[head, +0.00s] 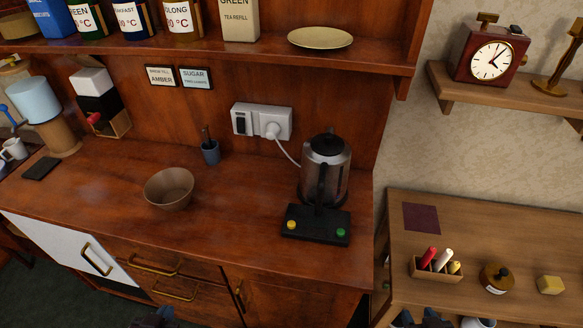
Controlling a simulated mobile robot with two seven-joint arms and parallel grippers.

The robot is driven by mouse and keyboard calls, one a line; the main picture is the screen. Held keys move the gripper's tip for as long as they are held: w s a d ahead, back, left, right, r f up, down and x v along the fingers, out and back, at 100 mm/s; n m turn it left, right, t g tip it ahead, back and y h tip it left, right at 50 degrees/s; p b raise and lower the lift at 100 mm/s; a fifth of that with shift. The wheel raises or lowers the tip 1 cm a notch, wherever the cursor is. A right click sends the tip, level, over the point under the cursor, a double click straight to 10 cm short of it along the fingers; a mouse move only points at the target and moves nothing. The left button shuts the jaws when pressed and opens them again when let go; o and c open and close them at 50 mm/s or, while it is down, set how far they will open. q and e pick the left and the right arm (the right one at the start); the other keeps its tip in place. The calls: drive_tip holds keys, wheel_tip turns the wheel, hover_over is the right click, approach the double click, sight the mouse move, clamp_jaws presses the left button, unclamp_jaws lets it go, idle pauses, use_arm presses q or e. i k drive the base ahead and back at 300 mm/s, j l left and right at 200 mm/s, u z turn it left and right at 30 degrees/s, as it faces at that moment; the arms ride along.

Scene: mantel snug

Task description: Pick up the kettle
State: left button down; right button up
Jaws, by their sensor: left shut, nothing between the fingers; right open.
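The kettle (312,178) is a glass-and-metal jug with a black lid and a black handle towards me. It stands upright at the right end of the wooden counter. My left gripper (156,318) shows only in part at the bottom edge, in front of the counter, shut and empty. My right gripper (422,319) shows in part at the bottom edge, below and right of the kettle, open and empty. Both are well apart from the kettle.
A brown bowl (170,188) and a small blue pot (210,152) stand left of the kettle. A wall socket (262,122) has a white plug and cord running behind it. A shelf (200,48) overhangs the counter. A side table (500,225) at right holds small items.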

sight(323, 181)
drive_tip(key=j+z, duration=0.15)
drive_tip(key=j, duration=0.65)
drive_tip(key=j+z, duration=0.2)
drive_tip(key=j, duration=0.55)
drive_tip(key=k+j+z, duration=0.15)
drive_tip(key=j, duration=0.65)
drive_tip(key=i, duration=0.05)
